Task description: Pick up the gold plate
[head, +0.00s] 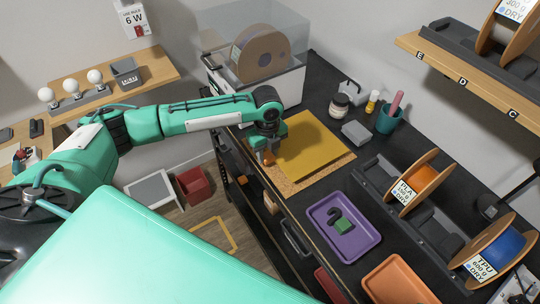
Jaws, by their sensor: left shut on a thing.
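The gold plate (310,145) is a flat golden sheet on a cork mat (338,163) on the dark bench. My left gripper (268,158) comes in from the left and is at the plate's left edge, shut on it. The jaws point down and their tips are small and partly hidden by the wrist. The plate looks flat and close to the mat; I cannot tell whether there is a gap beneath it. My right gripper is not in view.
Behind the mat are a grey block (356,132), a jar (339,105) and a teal cup (386,121). Spools (425,183) line the right; a clear-lidded box (262,75) stands at the back.

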